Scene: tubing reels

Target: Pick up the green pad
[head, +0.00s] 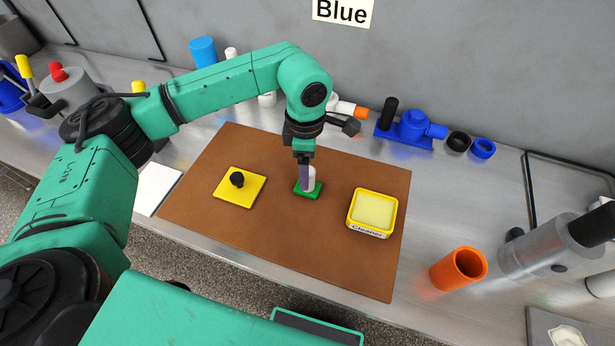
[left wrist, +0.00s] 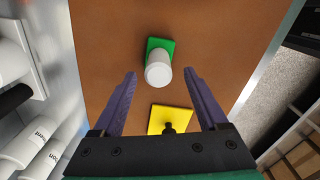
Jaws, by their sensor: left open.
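The green pad (head: 300,193) lies flat on the brown mat, with an upright white cylindrical handle (head: 310,177) on it. In the left wrist view the green pad (left wrist: 162,43) is partly hidden by its white handle (left wrist: 158,70). In the wrist view my left gripper (left wrist: 160,74) is open, and the handle's top appears between the fingertips. I cannot tell whether the fingers reach down around it. My right gripper is not in view.
A yellow pad (head: 250,196) with a black knob lies left of the green pad. A yellow tray marked Cleaner (head: 357,231) stands to its right. Both rest on the brown mat (head: 300,245). Blue fittings (head: 412,130) stand behind; an orange cup (head: 458,268) is at the right.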

